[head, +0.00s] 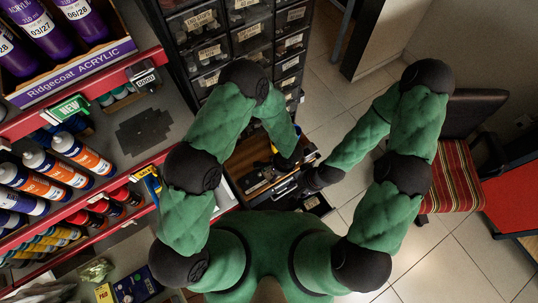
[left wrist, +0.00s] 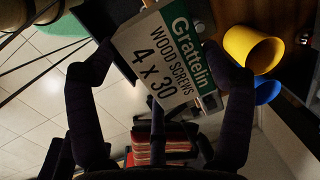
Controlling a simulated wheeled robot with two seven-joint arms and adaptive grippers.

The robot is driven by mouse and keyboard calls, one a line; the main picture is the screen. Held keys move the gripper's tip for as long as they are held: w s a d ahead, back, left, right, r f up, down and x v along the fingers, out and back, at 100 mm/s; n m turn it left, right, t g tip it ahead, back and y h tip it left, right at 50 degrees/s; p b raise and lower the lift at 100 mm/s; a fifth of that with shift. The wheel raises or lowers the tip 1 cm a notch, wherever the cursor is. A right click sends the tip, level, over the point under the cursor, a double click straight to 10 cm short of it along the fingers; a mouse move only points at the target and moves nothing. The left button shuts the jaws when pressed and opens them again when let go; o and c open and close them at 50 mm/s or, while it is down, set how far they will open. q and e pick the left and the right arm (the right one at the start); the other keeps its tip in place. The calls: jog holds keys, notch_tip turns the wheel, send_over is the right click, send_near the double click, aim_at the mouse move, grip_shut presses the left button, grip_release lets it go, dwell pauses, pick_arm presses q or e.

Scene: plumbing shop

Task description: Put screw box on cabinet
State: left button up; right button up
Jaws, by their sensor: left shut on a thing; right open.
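The screw box (left wrist: 158,62) is white and green, lettered "Grattelin WOOD SCREWS 4 x 30". In the left wrist view it is tilted between the two dark fingers of my left gripper (left wrist: 155,52), which is shut on it. In the head view my left forearm reaches down over a wooden surface, and I cannot make out the box clearly there. My right gripper (head: 280,186) is open beside that surface, near the left hand. The black cabinet (head: 222,48) with labelled drawers stands at the top middle of the head view.
Red-edged shelves (head: 95,110) with paint bottles and tubes fill the left. A striped chair (head: 455,178) stands at right on a tiled floor (head: 440,250). A yellow cup (left wrist: 252,48) and a blue cup (left wrist: 267,91) show right of the box.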

pick_arm(q)
jog(key=w+a+f+b, duration=0.1)
jog(key=w+a+f, duration=0.3)
jog(key=w+a+f+b, duration=0.1)
jog(key=w+a+f, duration=0.3)
jog(key=w, duration=0.1)
jog(key=shift+w+a+f, duration=0.1)
jog(key=shift+f, duration=0.1)
jog(key=shift+w+a+f, duration=0.35)
jog(key=shift+f, duration=0.2)
jog(key=shift+w+a+f, duration=0.1)
jog(key=shift+f, duration=0.8)
jog(key=shift+w+a+f, duration=0.1)
jog(key=shift+f, duration=0.75)
jog(key=shift+b, duration=0.3)
jog(key=shift+f, duration=0.15)
jog(key=o, duration=1.3)
jog(key=shift+c, duration=0.2)
